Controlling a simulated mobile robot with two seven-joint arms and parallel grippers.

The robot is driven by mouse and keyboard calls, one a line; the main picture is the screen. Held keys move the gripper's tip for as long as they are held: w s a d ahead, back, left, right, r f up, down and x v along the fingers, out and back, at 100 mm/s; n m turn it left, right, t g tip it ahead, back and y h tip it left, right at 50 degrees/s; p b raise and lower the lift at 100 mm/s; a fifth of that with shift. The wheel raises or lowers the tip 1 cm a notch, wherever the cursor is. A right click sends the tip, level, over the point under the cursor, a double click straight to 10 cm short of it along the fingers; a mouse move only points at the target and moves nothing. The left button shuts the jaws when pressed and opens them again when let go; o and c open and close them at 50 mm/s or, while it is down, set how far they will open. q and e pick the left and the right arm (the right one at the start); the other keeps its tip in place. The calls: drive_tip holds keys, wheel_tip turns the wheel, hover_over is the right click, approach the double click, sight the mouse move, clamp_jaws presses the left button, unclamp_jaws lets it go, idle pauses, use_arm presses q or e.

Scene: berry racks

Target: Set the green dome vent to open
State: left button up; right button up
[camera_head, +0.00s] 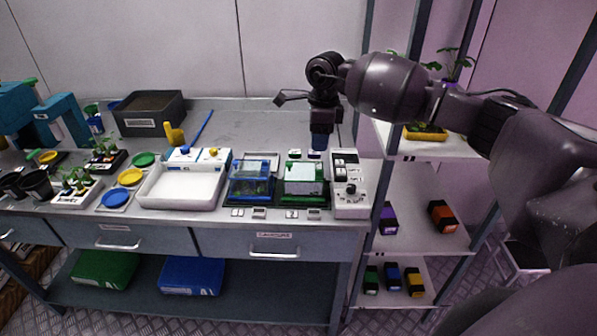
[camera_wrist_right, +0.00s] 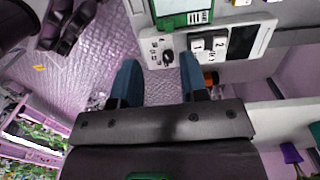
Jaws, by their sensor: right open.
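The green dome (camera_head: 304,181), a clear box with a green base and pale top, stands on the bench left of the white control box (camera_head: 351,196). Part of its green edge (camera_wrist_right: 182,20) shows at the top of the right wrist view, with a small green-and-white striped patch (camera_wrist_right: 200,17). I cannot tell the vent's setting. My right gripper (camera_head: 319,143) points down above the back of the bench, behind the dome and control box. Its blue fingers (camera_wrist_right: 160,78) are apart with nothing between them. My left gripper is not in view.
A blue dome (camera_head: 250,183) stands just left of the green one. A white tray (camera_head: 183,188) and several coloured lids lie farther left. The shelf rack's post (camera_head: 378,190) is close on the right.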

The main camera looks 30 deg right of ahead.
sight(319, 170)
drive_tip(key=shift+h, duration=0.3)
drive_tip(key=f, duration=0.6)
drive_tip(key=d+f+p, duration=0.1)
drive_tip(key=f, duration=0.3)
drive_tip(key=shift+w, duration=0.25)
drive_tip(key=shift+c, duration=0.4)
drive_tip(key=shift+r, duration=0.1)
clamp_jaws()
